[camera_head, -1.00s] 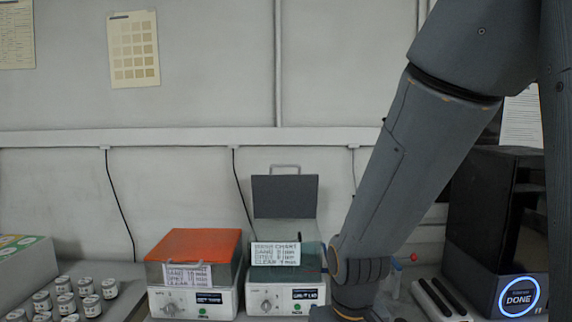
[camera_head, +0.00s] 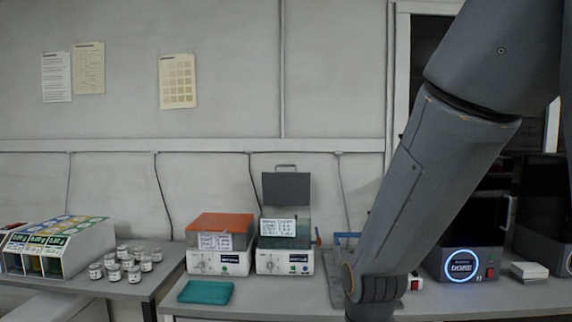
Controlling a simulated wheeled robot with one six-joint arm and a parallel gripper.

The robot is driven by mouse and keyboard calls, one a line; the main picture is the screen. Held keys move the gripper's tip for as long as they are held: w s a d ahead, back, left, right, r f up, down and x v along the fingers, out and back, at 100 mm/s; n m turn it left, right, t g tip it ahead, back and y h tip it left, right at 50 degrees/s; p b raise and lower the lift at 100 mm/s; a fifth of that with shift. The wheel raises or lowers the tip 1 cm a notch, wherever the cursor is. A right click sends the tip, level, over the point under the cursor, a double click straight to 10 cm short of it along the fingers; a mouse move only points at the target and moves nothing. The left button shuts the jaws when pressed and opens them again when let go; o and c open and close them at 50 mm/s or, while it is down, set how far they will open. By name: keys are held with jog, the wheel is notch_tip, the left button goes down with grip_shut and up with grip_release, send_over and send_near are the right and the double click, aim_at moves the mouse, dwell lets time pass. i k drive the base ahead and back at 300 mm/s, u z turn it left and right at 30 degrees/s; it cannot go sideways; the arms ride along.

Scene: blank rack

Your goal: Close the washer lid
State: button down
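Two washers stand side by side on the bench in the head view. The right washer (camera_head: 284,262) has its grey lid (camera_head: 286,189) standing upright at the back, with a handle on its top edge, so it is open. A white paper label hangs on the front of its greenish tank. The left washer (camera_head: 220,262) is covered by a flat orange lid (camera_head: 221,223). My arm comes down from the upper right, right of the open washer. My gripper is below the picture's lower edge and cannot be seen.
Several white jars (camera_head: 130,263) and a colourful box rack (camera_head: 58,247) stand at the left. A dark machine with a blue lit ring (camera_head: 461,264) and a white stack (camera_head: 528,271) are at the right.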

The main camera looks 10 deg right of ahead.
aim_at(279, 188)
jog(key=u, duration=0.7)
jog(key=i, duration=1.05)
jog(key=z, duration=0.05)
